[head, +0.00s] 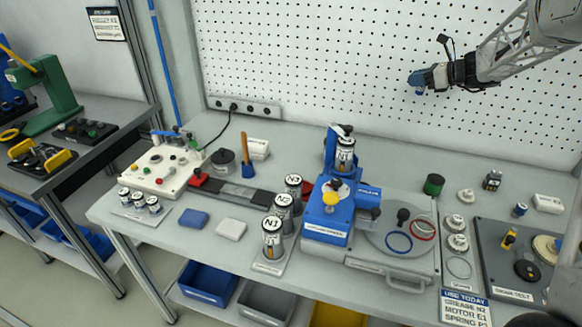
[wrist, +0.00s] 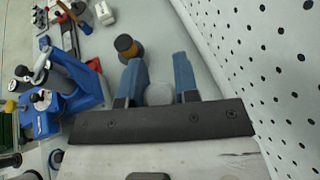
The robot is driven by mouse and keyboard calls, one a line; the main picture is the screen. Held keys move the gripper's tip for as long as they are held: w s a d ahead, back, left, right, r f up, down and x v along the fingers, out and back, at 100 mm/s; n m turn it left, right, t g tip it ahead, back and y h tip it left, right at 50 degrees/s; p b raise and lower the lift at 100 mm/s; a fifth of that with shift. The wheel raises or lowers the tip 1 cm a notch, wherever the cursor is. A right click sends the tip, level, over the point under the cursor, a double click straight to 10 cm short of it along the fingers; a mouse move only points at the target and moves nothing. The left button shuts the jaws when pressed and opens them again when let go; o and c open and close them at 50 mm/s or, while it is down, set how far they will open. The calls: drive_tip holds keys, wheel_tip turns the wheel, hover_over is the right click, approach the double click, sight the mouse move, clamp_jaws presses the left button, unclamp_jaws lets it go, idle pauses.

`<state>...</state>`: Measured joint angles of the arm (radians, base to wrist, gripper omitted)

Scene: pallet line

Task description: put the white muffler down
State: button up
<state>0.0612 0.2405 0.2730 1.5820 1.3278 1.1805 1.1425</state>
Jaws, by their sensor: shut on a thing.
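My gripper (head: 417,80) is raised high above the back right of the bench, in front of the white pegboard. In the wrist view its two blue fingers (wrist: 160,66) stand a little apart, with a pale grey-white piece, the white muffler (wrist: 159,93), between them. Only part of the muffler shows; the fingers and dark palm plate hide the rest. In the head view I cannot make out the muffler at the fingertips.
A blue press (head: 326,222) stands mid-bench beside a grey tray (head: 425,262). Several cans (head: 272,238), small pale round parts (head: 466,196) and a dark test board (head: 490,262) lie around. The pegboard (head: 330,70) is close behind. The back strip of bench has bare room.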

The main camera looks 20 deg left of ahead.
drive_tip(key=w+a+f+m+t+h, duration=0.1)
drive_tip(key=a+m+t+h, duration=0.6)
drive_tip(key=a, duration=1.6)
drive_tip(key=shift+w+m+t+h, duration=0.4)
drive_tip(key=shift+w+m+t, duration=0.35)
drive_tip(key=shift+m, duration=0.85)
drive_tip(key=shift+s+a+f+m+h, duration=0.1)
drive_tip(key=shift+s+a+m+h, duration=0.2)
drive_tip(key=shift+a, duration=0.3)
drive_tip(key=s+a+r+m+h, duration=0.2)
drive_tip(key=s+a+m+h, duration=0.65)
drive_tip(key=s+a, duration=0.4)
wheel_tip(320, 180, down, 18)
drive_tip(key=s+d+h, duration=0.1)
drive_tip(key=s, duration=0.1)
drive_tip(key=shift+d, duration=0.4)
drive_tip(key=shift+s+f, duration=0.1)
drive_tip(key=shift+f, duration=0.05)
drive_tip(key=shift+f, duration=3)
